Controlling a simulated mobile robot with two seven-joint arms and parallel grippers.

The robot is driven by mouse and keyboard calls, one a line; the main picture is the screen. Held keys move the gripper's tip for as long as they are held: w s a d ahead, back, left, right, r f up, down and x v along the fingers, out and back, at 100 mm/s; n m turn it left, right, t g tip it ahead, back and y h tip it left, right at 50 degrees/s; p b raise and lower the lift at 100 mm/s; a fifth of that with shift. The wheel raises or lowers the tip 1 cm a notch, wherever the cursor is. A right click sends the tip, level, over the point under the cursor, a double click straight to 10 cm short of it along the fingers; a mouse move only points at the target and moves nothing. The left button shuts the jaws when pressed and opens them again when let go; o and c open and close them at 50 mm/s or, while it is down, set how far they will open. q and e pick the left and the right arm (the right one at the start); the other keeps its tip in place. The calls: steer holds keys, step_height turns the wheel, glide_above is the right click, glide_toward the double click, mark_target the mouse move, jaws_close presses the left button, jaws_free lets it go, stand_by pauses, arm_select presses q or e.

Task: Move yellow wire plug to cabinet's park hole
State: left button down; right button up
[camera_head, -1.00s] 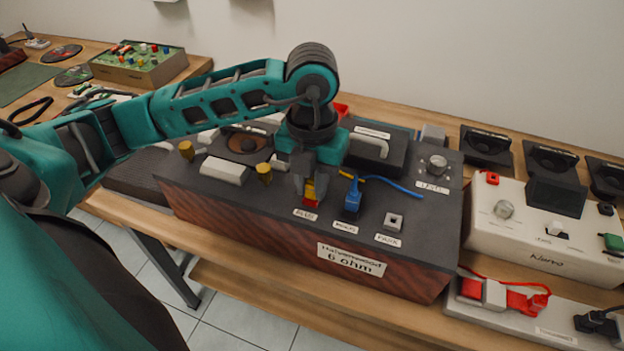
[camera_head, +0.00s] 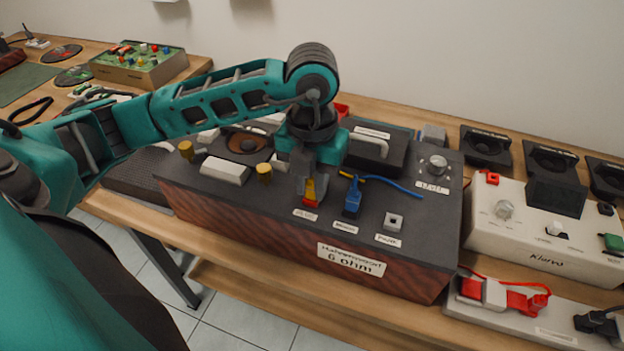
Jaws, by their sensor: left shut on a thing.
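The cabinet (camera_head: 270,230) is a long box with a dark top and reddish wood front, labelled "6 ohm". The yellow wire plug (camera_head: 310,187) is at the left of three sockets on its top, above a red socket (camera_head: 309,201). My left gripper (camera_head: 311,188) points down and is shut on the yellow plug; whether the plug is still seated is hard to tell. A blue plug (camera_head: 352,199) stands in the middle socket. My right gripper is not in view.
A blue wire (camera_head: 390,185) runs right across the cabinet top. Two brass knobs (camera_head: 264,173) and a dark box with a handle (camera_head: 373,147) also stand there. A cream amplifier (camera_head: 540,225) and a power strip (camera_head: 510,307) are at the right.

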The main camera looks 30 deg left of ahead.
mark_target(312, 182)
arm_select(q)
steer(key=shift+r+p, duration=0.4)
steer(key=shift+r, duration=0.25)
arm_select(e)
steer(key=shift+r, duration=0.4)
arm_select(q)
steer(key=shift+r+p, duration=0.5)
steer(key=shift+r, duration=1.1)
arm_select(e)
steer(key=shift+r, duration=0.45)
